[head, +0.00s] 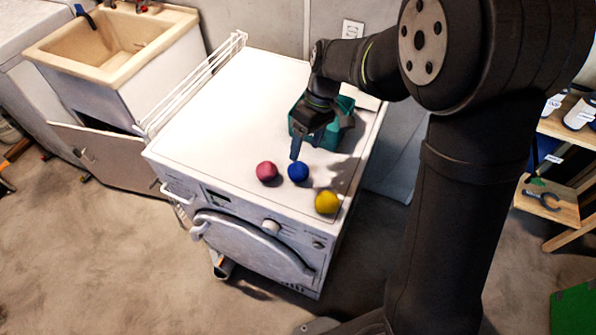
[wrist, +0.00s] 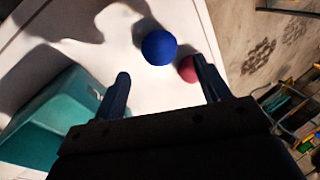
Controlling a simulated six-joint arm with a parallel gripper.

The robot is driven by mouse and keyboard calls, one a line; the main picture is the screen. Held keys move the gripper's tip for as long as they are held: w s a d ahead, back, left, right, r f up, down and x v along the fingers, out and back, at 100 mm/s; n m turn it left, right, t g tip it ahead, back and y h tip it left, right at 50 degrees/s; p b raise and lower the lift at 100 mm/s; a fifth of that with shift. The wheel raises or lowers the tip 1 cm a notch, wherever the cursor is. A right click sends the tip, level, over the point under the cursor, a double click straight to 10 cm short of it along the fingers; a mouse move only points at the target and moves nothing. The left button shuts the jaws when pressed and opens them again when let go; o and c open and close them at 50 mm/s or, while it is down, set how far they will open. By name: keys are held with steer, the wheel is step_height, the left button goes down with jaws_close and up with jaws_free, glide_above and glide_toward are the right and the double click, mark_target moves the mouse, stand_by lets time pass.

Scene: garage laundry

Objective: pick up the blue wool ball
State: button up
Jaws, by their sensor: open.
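The blue wool ball (head: 298,172) sits on the white top of the washing machine (head: 222,120), between a pink ball (head: 266,171) and a yellow ball (head: 327,202). In the wrist view the blue ball (wrist: 159,47) lies ahead of my gripper (wrist: 165,85), beyond the fingertips and roughly between their lines. My gripper (head: 297,148) is open and empty, just behind and above the blue ball in the head view. The pink ball (wrist: 188,69) is partly hidden by the right finger in the wrist view.
A teal bin (head: 340,132) stands on the machine behind my gripper; it also shows at left in the wrist view (wrist: 50,115). A white wire rack (head: 190,85) edges the machine's left side. The top's left part is clear.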

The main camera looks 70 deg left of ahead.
mark_target(301, 166)
steer(key=shift+x, duration=3.6)
steer(key=c, duration=1.1)
